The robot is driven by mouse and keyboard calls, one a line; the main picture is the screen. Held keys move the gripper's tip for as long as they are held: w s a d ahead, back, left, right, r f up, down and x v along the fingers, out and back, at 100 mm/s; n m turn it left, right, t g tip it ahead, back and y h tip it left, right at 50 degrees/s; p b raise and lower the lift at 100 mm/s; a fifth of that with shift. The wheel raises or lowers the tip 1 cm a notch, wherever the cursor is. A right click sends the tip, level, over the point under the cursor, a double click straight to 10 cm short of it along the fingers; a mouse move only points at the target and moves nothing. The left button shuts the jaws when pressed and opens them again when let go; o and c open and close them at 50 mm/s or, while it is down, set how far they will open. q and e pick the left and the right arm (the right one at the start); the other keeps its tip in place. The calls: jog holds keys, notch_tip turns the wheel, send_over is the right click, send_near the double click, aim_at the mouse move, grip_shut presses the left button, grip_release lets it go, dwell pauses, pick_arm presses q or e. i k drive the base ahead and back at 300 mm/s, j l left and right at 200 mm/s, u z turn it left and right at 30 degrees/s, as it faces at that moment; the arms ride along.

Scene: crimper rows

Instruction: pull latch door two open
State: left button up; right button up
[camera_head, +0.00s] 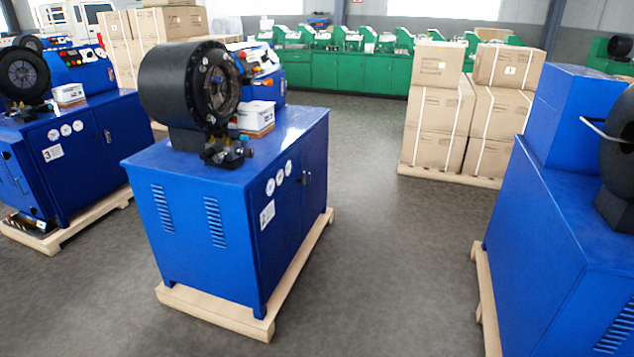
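A blue crimper machine (197,235) labelled 2 stands in the middle on a wooden pallet. Its white number label (267,214) is on the right-hand side face, below several round white gauges. Further back on the same face is a door (316,180) with a small dark latch handle (307,178). The door looks shut, and this face is seen at a steep angle. Neither of my grippers is in view.
A blue crimper labelled 3 (75,150) stands at the left. Another blue machine (560,270) on a pallet fills the right edge. Stacked cartons (440,115) stand at the back right. Grey floor (390,250) is clear between the middle and right machines.

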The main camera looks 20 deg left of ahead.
aim_at(314, 145)
jog(key=i+j, duration=0.15)
jog(key=i, duration=0.75)
